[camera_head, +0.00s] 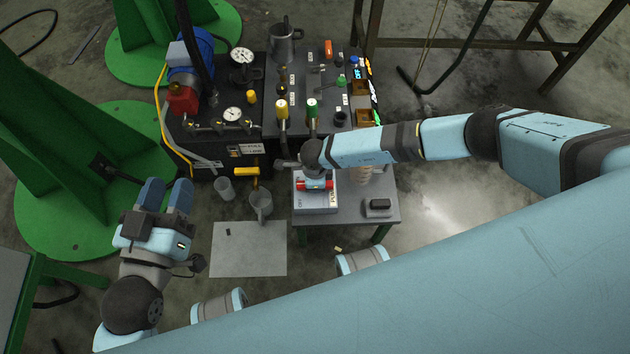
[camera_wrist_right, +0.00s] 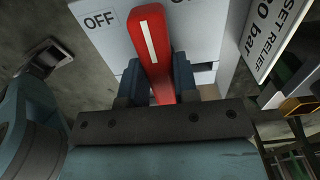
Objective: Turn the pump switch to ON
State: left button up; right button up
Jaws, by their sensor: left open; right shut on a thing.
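The pump switch has a red handle with a white stripe, seen in the right wrist view (camera_wrist_right: 150,55). It sits on a light box (camera_head: 314,203) marked PUMP, on the small table. The OFF label (camera_wrist_right: 99,19) is left of the handle's tip; the handle tilts slightly left, and no ON label can be read. My right gripper (camera_wrist_right: 158,82) is shut on the handle, a dark finger on each side. In the head view my right wrist hides part of the switch. My left gripper (camera_head: 166,184) is open and empty, well left of the box.
A dark bench (camera_head: 260,150) with gauges, valves and coloured handles stands behind. Green steel bases stand far left.

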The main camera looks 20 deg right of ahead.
jog(key=o, duration=0.9)
jog(key=shift+r, duration=0.1)
jog(key=shift+r, duration=0.3)
pick_arm(q)
jog(key=s+a+f+g+y+p, duration=0.2)
jog(key=a+f+g+p, duration=0.1)
jog(key=f, duration=0.5)
jog(key=shift+a+g+y+p, duration=0.25)
jog(key=shift+g+y+p, duration=0.15)
jog(key=shift+p, duration=0.35)
pick_arm(e)
notch_tip(320, 180, up, 13)
jog(key=shift+r, duration=0.1)
